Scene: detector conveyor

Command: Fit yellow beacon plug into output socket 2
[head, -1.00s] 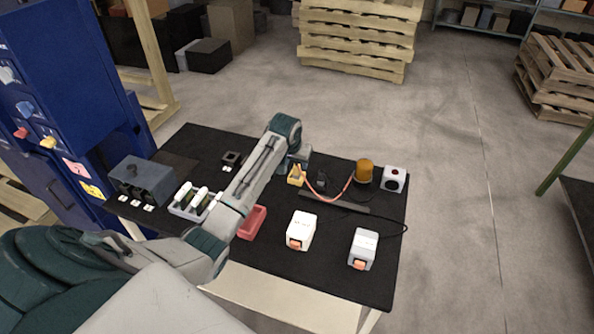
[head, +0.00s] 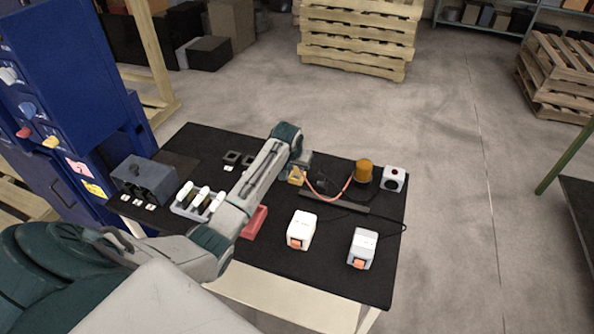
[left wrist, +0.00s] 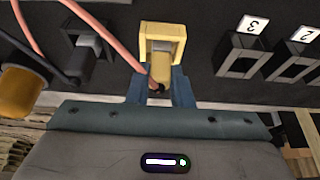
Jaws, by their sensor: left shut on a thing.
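My left gripper (left wrist: 160,92) is shut on the yellow beacon plug (left wrist: 160,70), with its blue fingers on either side. The plug is at a yellow square holder or housing (left wrist: 175,30); I cannot tell whether it is seated in it. A red cable (head: 326,199) runs from there to the amber beacon (head: 362,171). Output socket 2 (left wrist: 290,68), a dark square frame, is right of output socket 3 (left wrist: 240,55) in the left wrist view, both apart from the plug. In the head view my arm hides part of the socket row. My right gripper is not in view.
A grey plug in a dark holder (left wrist: 88,45) stands left of the yellow one in the left wrist view. A dark bar (head: 334,203), two white boxes with orange switches (head: 301,228) (head: 362,247), a red tray (head: 255,221) and a white rack (head: 187,208) are on the black table.

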